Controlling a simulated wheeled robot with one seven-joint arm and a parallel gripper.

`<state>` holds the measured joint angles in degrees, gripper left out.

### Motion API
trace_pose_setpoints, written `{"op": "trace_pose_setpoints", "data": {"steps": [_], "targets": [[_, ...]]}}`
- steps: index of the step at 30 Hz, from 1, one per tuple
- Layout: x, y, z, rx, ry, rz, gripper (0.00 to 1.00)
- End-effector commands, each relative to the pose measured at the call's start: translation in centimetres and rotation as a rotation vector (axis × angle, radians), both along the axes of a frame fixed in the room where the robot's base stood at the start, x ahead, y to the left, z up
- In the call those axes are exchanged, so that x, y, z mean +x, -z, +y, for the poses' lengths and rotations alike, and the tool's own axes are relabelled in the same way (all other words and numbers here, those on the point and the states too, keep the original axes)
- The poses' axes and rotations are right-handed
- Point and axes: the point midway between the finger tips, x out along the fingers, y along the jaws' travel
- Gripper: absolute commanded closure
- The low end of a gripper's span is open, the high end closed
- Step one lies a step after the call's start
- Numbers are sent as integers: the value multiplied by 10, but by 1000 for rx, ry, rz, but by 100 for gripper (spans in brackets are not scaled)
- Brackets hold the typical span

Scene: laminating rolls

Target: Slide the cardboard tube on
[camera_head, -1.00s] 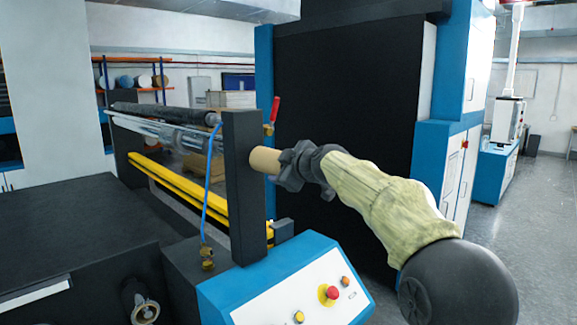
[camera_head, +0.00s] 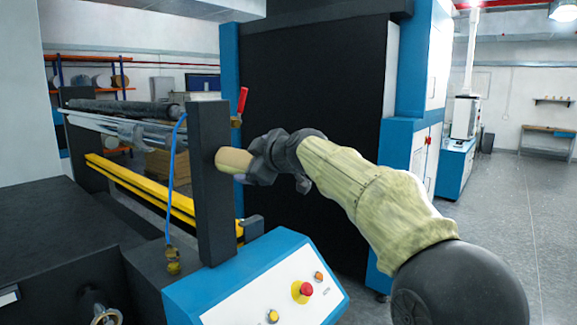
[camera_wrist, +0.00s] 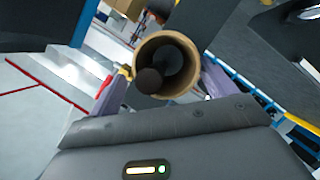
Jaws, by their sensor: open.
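The tan cardboard tube (camera_head: 232,160) sticks out sideways from the black upright post (camera_head: 209,180) of the machine. Its post-side end meets or passes the post; I cannot tell which. In the wrist view the tube (camera_wrist: 190,84) faces me with its open end, and a dark round shaft end (camera_wrist: 149,81) shows inside, low and left. My gripper (camera_head: 249,165) is at the tube's outer end. In the wrist view its open fingers stand on both sides of the tube, with a gap at the left; contact at the right is unclear.
A control panel (camera_head: 262,292) with a red button is below the tube. A red-handled lever (camera_head: 242,101) stands behind the post, and a blue hose (camera_head: 170,180) hangs left of it. A tall black and blue cabinet (camera_head: 310,110) is behind my arm. Open floor (camera_head: 500,230) lies right.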

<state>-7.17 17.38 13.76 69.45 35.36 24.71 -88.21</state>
Motion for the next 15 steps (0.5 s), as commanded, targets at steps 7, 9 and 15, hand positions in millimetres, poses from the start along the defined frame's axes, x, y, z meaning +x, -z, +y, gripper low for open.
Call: {"op": "trace_pose_setpoints", "data": {"steps": [7,9,15], "targets": [[-36,-9,-32,0,8,-6,17],[-46,-12,-39,0,8,-6,17],[-77,-24,-63,1,10,-8,17]]}}
